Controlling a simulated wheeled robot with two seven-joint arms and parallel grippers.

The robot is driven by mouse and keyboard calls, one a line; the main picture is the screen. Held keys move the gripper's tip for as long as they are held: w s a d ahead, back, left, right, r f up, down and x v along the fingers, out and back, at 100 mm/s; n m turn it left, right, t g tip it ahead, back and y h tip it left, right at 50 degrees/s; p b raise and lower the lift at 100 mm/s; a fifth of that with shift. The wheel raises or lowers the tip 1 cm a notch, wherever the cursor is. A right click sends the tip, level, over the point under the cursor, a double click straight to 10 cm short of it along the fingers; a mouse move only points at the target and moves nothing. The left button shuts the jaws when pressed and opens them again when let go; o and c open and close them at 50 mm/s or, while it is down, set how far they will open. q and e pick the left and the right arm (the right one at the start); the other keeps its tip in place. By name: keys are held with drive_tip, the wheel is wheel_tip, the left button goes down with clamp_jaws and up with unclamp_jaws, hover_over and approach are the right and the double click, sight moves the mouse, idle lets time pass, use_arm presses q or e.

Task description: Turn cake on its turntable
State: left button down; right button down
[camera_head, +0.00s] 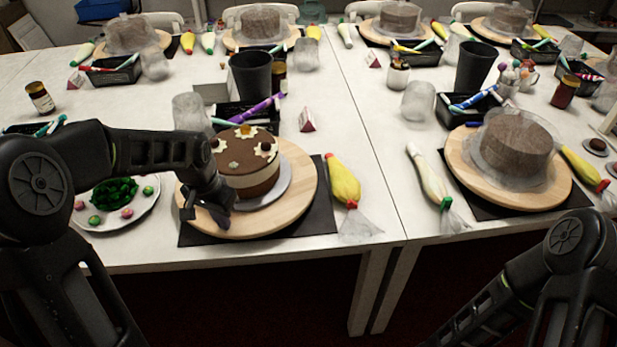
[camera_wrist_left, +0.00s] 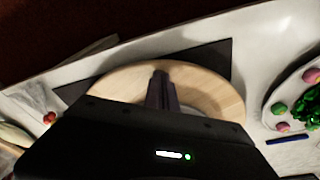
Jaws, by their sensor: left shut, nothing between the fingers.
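A round brown and cream cake (camera_head: 247,172) with star-like toppings stands on a silver board on a wooden turntable (camera_head: 303,180). The turntable lies on a black mat (camera_head: 322,212). My left gripper (camera_head: 218,217) is shut and empty, low over the turntable's front left part, close to the cake's board. In the left wrist view its closed fingers (camera_wrist_left: 161,88) are over the bare wood of the turntable (camera_wrist_left: 218,92); whether they touch it I cannot tell. The cake is hidden there by the gripper body. Of my right arm only links show; its gripper is out of view.
A yellow piping bag (camera_head: 343,180) lies right of the mat. A plate of green and pink sweets (camera_head: 117,200) is at the left. A black tray (camera_head: 240,113) and a dark cup (camera_head: 251,75) stand behind. Another turntable (camera_head: 463,150) with a covered cake is at the right.

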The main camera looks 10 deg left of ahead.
use_arm(q)
drive_tip(key=shift+r+p, duration=0.85)
drive_tip(key=shift+r, duration=0.55)
wheel_tip(320, 180, up, 6)
drive_tip(key=p, duration=0.4)
